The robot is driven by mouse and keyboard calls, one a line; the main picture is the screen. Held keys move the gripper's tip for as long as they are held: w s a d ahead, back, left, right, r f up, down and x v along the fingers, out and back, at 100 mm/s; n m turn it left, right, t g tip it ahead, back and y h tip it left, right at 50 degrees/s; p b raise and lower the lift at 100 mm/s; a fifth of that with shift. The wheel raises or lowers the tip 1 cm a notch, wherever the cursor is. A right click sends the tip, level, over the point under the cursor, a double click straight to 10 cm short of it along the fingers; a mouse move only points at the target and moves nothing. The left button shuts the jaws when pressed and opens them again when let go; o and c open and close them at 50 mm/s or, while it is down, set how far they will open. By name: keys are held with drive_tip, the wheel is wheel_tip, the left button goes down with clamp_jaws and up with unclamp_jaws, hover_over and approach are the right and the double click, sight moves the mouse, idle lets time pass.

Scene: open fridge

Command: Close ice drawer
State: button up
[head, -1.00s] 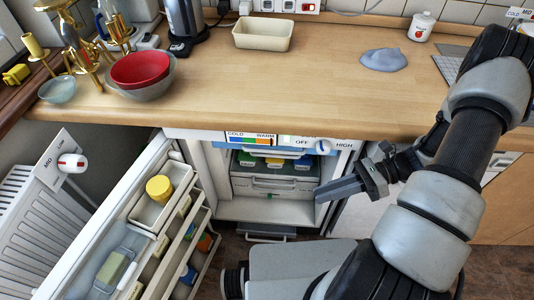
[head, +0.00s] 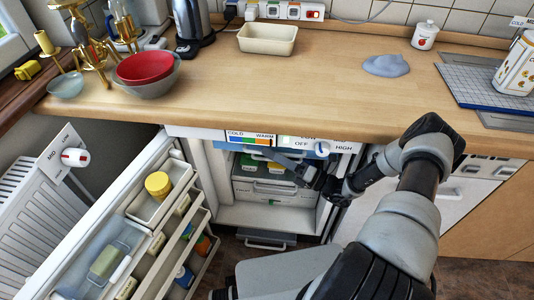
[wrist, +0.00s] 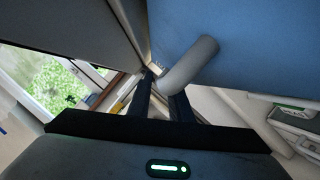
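The open fridge (head: 270,217) stands under the counter. At its top is a blue part (head: 318,153), partly hidden by my arm; I take it for the ice drawer, but its opening is unclear. White drawers with handles (head: 272,190) sit below it. My gripper (head: 268,156) reaches in from the right, in front of the upper compartment. In the wrist view a thick grey rounded bar (wrist: 190,66) stands out from a large blue surface (wrist: 240,45). My gripper's two dark fingers (wrist: 162,98) are apart, close to the bar's lower end. Contact cannot be told.
The fridge door (head: 120,215) is swung open to the left, with shelves holding a yellow jar (head: 158,185) and other items. The control panel (head: 285,140) is just above my gripper. The counter edge (head: 300,128) overhangs. A radiator (head: 38,205) stands at far left.

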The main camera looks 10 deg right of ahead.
drive_tip(key=shift+x, duration=0.75)
clamp_jaws()
